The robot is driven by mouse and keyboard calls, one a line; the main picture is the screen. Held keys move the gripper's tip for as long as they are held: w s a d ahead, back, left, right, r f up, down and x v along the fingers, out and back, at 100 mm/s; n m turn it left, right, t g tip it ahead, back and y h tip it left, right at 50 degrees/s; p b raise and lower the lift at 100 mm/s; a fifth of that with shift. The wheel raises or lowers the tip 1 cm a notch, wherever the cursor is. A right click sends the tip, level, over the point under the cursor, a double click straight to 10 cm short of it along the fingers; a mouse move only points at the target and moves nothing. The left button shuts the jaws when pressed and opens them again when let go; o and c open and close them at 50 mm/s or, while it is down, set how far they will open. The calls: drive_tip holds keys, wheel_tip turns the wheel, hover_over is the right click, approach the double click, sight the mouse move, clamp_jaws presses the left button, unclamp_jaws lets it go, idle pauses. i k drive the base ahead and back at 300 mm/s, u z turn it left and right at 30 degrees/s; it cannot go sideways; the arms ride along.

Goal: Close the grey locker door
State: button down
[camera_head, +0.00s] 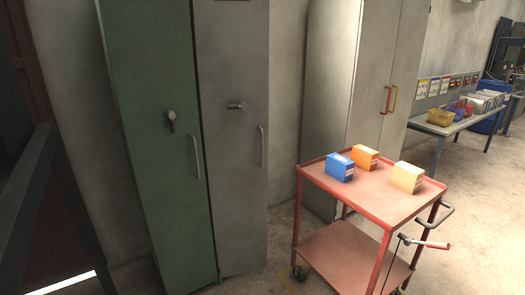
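The grey locker door (232,190) is tall and narrow, just right of a green locker door (150,170). It has a vertical bar handle (261,146) near its right edge and a small lock knob (237,106) at mid-height. It looks flush or nearly flush with its frame; I cannot tell whether a small gap is open. A thin dark line runs between it and the green door. The locker tops are cut off by the picture edge. My gripper is not in view.
A red two-shelf cart (345,185) stands right of the grey locker, carrying a blue box (340,168), an orange box (365,157) and a yellow box (407,177). A pale cabinet (372,80) is behind it. Dark framework (30,190) fills the left edge. Floor shows at right.

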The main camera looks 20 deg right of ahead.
sight(232, 37)
drive_tip(key=u, duration=0.15)
drive_tip(key=i, duration=0.7)
drive_tip(key=u, duration=0.65)
drive_tip(key=i, duration=0.45)
drive_tip(key=u, duration=0.25)
